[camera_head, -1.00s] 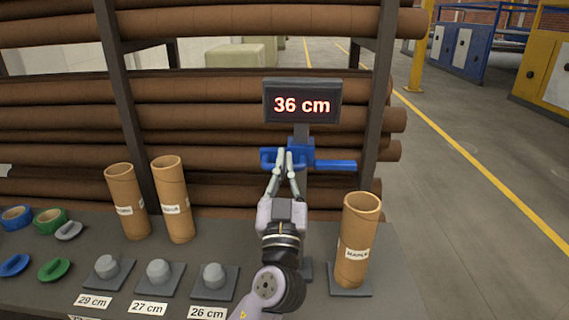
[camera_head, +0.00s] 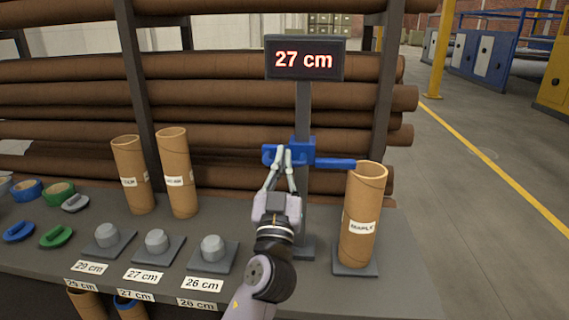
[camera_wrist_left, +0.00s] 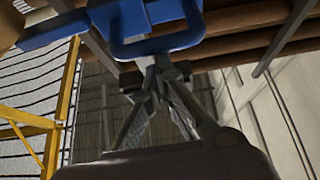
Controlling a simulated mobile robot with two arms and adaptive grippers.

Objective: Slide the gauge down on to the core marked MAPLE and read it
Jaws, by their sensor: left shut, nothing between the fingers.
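The blue gauge (camera_head: 302,152) sits on a grey post (camera_head: 303,112), and its arm reaches right to the left edge of the top rim of the core marked MAPLE (camera_head: 359,227). Contact is hard to tell. The display (camera_head: 305,59) above reads 27 cm. The core is a brown tube standing upright on a dark base. My left gripper (camera_head: 282,150) is shut with nothing between its fingers, its tips at the gauge's blue handle loop. The left wrist view shows the handle (camera_wrist_left: 155,30) just beyond the fingertips (camera_wrist_left: 155,65). My right gripper is not in view.
Two other labelled cores (camera_head: 176,172) stand at the left. Grey plugs (camera_head: 157,242) on bases sit behind cards reading 29, 27 and 26 cm (camera_head: 202,285). Blue, green and grey rings and caps (camera_head: 56,237) lie far left. Long brown rolls (camera_head: 220,98) fill the rack behind.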

